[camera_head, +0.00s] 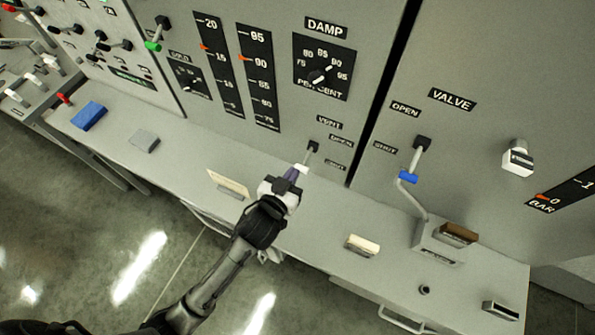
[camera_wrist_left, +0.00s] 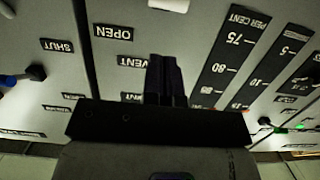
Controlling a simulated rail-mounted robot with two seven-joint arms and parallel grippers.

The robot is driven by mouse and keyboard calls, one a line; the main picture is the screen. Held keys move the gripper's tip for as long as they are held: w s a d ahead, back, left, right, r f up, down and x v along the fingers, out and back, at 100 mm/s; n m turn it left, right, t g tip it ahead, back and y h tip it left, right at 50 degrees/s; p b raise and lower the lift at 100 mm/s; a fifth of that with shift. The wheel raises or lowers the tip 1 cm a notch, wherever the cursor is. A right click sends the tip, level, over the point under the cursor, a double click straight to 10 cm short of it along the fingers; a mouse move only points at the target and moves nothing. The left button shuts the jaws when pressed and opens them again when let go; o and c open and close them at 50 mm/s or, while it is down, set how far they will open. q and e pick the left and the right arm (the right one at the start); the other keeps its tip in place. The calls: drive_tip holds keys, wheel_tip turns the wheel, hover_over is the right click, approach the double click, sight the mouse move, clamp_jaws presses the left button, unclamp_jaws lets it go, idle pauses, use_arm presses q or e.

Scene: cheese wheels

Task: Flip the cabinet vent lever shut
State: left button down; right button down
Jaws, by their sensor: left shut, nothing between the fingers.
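The vent lever (camera_head: 309,156) is a small stick on a black mount on the cabinet face, below the VENT label (camera_head: 328,122). Its OPEN label (camera_head: 340,140) and SHUT label (camera_head: 337,166) are to its right. The lever slants down and left in the head view; I cannot tell which label it is set to. My left gripper (camera_head: 298,172) is shut and empty, with its tips close to the lever's pale end. Contact is unclear. In the left wrist view the dark fingers (camera_wrist_left: 165,82) are together in front of the panel. My right gripper is not in view.
A valve lever with a blue grip (camera_head: 408,177) stands to the right. The ledge holds a cream block (camera_head: 362,245), a brown block (camera_head: 458,233), a grey block (camera_head: 144,141) and a blue block (camera_head: 89,116). A cream plate (camera_head: 228,183) is left of the gripper.

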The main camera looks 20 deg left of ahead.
sight(306, 159)
use_arm(q)
drive_tip(key=shift+w+d+f, duration=0.1)
drive_tip(key=shift+w+f, duration=1.4)
drive_tip(key=shift+f, duration=0.25)
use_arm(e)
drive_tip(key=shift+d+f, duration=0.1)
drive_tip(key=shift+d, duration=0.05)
